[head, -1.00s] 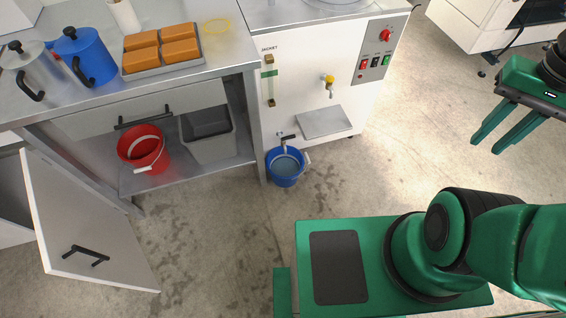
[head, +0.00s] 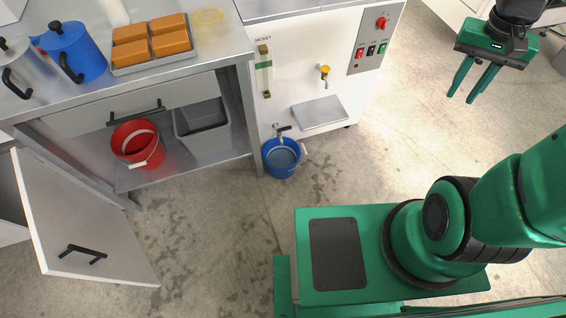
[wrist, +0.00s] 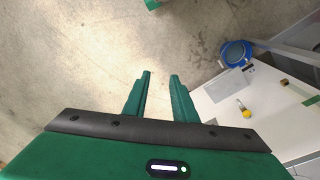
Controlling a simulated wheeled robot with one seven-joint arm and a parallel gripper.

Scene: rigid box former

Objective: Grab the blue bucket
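The blue bucket (head: 280,163) stands on the floor at the foot of the white machine, under a small tap, with liquid in it. Its white handle grip rests at the right rim. The bucket also shows in the wrist view (wrist: 236,54), at the upper right, beyond the fingers. My gripper (head: 460,98) is to the right of the bucket in the head view, above the floor and well apart from it. The gripper (wrist: 161,74) is open, its two green fingers parallel with nothing between them.
The white machine (head: 300,100) has a jutting plate (head: 319,113) beside the bucket. A steel table (head: 200,80) stands to its left, with a red bucket (head: 138,143) and grey bin (head: 201,118) on its lower shelf. A cabinet door (head: 80,230) hangs open. The central floor is clear.

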